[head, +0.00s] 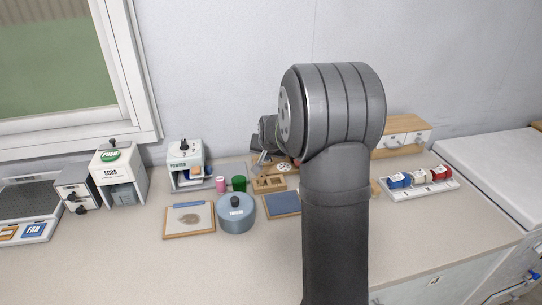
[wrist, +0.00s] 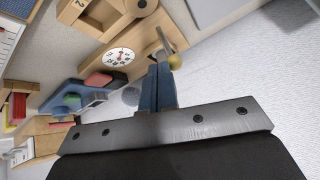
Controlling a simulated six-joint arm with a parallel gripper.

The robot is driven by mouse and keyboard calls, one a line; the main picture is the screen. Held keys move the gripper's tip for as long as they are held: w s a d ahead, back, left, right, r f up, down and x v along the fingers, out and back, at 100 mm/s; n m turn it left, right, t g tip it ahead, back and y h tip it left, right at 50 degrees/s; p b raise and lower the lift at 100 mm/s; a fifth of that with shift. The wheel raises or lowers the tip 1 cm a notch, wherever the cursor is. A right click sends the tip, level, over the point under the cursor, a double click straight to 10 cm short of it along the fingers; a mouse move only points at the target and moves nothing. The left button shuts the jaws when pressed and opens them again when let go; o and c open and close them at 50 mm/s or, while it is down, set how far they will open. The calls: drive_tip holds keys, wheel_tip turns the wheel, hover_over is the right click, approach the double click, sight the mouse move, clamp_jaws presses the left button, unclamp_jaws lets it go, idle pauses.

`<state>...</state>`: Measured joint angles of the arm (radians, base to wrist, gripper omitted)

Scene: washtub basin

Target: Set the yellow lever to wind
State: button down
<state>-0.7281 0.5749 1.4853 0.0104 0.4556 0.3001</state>
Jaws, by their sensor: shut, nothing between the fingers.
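The yellow lever shows in the wrist view as a metal rod with a yellow ball knob (wrist: 175,61) at its end. It is mounted by a wooden device with a white round dial (wrist: 120,57) that has a red centre. My gripper (wrist: 161,66) is shut and empty, its blue-grey fingertips right beside the knob; I cannot tell whether they touch. No "wind" label is readable. In the head view my arm hides the lever; the gripper (head: 262,158) is small there, near a white dial (head: 284,168).
In the head view a blue lidded pot (head: 236,213), a clipboard-like board (head: 189,219), a green cup (head: 239,184) and a pink cylinder (head: 220,184) stand left of my arm. A tray of spools (head: 418,186) is right. The front counter is clear.

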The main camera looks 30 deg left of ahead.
drive_tip(key=shift+s+a, duration=0.35)
drive_tip(key=shift+r, duration=0.1)
drive_tip(key=shift+r, duration=0.75)
drive_tip(key=shift+d, duration=0.1)
drive_tip(key=s+v, duration=0.1)
drive_tip(key=v, duration=1.1)
drive_tip(key=shift+s+f, duration=0.2)
drive_tip(key=shift+f, duration=0.15)
drive_tip(key=shift+f, duration=0.1)
